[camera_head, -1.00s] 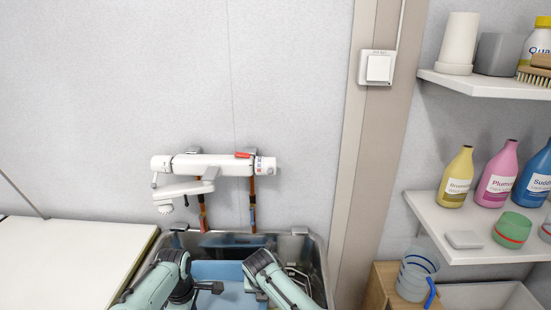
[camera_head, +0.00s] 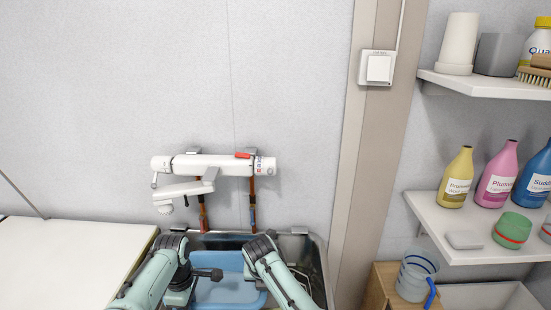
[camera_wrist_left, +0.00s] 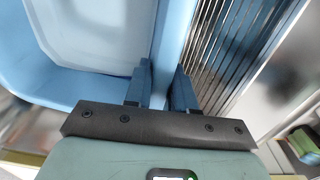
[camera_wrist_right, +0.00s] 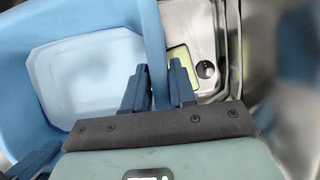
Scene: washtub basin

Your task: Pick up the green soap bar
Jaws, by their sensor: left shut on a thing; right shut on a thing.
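A blue plastic tub (camera_head: 225,291) is in the metal sink basin (camera_head: 318,262). My left gripper (camera_wrist_left: 163,70) is shut on one side wall of the tub, a finger on each side of it. My right gripper (camera_wrist_right: 158,67) is shut on the tub's opposite wall in the same way. In the right wrist view, a flat yellow-green thing (camera_wrist_right: 183,56), perhaps the green soap bar, lies on the basin floor outside the tub, beside the drain (camera_wrist_right: 207,70). The tub wall and a finger partly cover it. The tub's visible inside looks empty.
A white wall tap (camera_head: 215,165) hangs above the basin. A white countertop (camera_head: 65,265) is at left. Ribbed metal (camera_wrist_left: 240,50) is beside the left gripper. Shelves (camera_head: 470,225) with bottles and cups stand at right, clear of my arms.

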